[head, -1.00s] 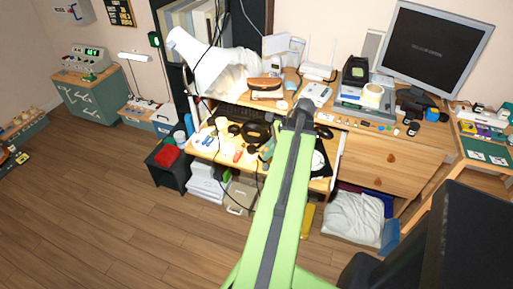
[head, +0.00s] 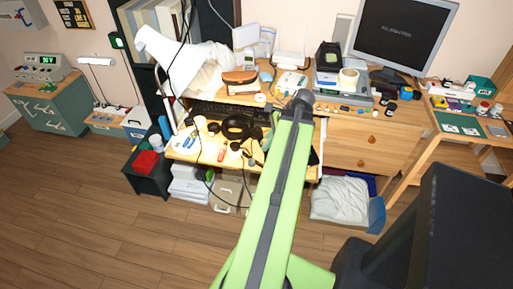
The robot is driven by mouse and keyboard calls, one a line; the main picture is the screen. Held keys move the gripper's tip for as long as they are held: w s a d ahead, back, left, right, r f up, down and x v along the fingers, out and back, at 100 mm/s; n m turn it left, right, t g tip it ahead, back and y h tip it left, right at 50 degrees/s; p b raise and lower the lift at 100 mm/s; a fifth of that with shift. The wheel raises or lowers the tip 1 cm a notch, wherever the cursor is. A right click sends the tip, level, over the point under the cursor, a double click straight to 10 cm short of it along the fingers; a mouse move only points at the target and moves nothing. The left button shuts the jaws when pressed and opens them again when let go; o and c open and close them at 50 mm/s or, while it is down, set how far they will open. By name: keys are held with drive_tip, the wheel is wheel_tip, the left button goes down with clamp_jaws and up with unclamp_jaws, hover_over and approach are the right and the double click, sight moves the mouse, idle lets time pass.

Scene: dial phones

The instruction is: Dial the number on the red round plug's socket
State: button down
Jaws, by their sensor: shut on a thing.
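My arm reaches up the middle of the picture toward the desk. Its dark far joint (head: 303,98) covers part of the desk edge, and my gripper is hidden beyond the arm. A small white device (head: 291,83), perhaps a phone, lies on the desk just behind that joint. No red round plug or socket number can be made out at this size. Dark cables hang in front of the shelf and below the pull-out tray (head: 182,150). The tray carries several small items and a dark ring-shaped thing (head: 236,126).
A monitor (head: 400,37) stands at the desk's back right. A wooden drawer unit (head: 350,145) is below it. A teal bench (head: 50,110) is far left. The floor at left is clear.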

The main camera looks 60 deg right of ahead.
sight(249, 160)
drive_tip(key=shift+w+d+f+m+g+h+b, duration=0.25)
drive_tip(key=shift+w+f+m+b, duration=0.4)
drive_tip(key=shift+w+f+b, duration=0.85)
drive_tip(key=shift+w+d+f+m+g+b, duration=0.1)
drive_tip(key=shift+w+d+f+m+b, duration=0.45)
drive_tip(key=shift+f+b, duration=1.45)
drive_tip(key=shift+w+d+f+m+g+h+b, duration=0.15)
drive_tip(key=shift+w+f+m+b, duration=0.55)
drive_tip(key=shift+w+f+b, duration=1.05)
drive_tip(key=shift+s+f, duration=0.1)
drive_tip(key=shift+f, duration=0.25)
drive_tip(key=shift+f, duration=0.35)
drive_tip(key=shift+f+b, duration=0.75)
drive_tip(key=shift+b, duration=0.2)
drive_tip(key=c, duration=1.3)
unclamp_jaws()
drive_tip(key=shift+c, duration=0.2)
drive_tip(key=shift+r, duration=0.1)
